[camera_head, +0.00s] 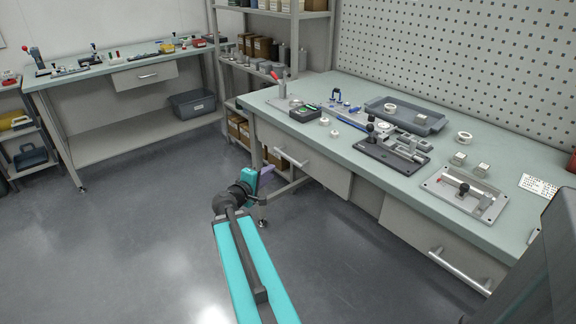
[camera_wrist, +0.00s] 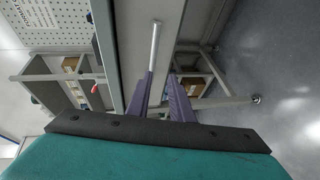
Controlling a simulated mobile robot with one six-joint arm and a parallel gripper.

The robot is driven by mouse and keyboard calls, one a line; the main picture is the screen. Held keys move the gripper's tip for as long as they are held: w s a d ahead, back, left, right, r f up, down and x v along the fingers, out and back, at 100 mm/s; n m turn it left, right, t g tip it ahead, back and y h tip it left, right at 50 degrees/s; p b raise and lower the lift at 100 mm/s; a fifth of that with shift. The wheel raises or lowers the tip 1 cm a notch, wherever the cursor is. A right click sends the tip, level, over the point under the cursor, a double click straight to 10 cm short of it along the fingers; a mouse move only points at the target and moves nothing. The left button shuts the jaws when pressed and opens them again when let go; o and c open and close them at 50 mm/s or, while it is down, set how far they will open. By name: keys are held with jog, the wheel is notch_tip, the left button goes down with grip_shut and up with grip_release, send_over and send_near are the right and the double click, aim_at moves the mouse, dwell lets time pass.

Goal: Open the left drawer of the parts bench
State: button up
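The left drawer (camera_head: 318,174) of the parts bench (camera_head: 370,177) is a pale grey front under the green top, and it looks shut. Its silver bar handle (camera_head: 291,157) shows near the middle of the front. My gripper (camera_head: 268,169) is just left of and below this handle in the head view. In the wrist view the two purple fingers of my gripper (camera_wrist: 161,75) stand apart with nothing between them. The handle (camera_wrist: 154,45) lies just beyond the fingertips, closer to the left finger, which may hide its near end. I cannot tell whether they touch.
A right drawer with a bar handle (camera_head: 460,271) is at the bench's near end. A dark tray (camera_head: 407,117), fixtures and small parts lie on top. Shelving (camera_head: 262,70) stands behind, and a second bench (camera_head: 105,70) is at back left. The floor (camera_head: 120,240) at left is clear.

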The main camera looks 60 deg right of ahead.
aim_at(287, 158)
jog(key=shift+s+d+r, duration=0.15)
jog(key=shift+d+r, duration=0.3)
jog(key=shift+r, duration=0.15)
jog(key=shift+d, duration=0.15)
jog(key=shift+p+x, duration=0.4)
jog(key=shift+x, duration=6.35)
jog(key=shift+s, duration=0.1)
grip_shut()
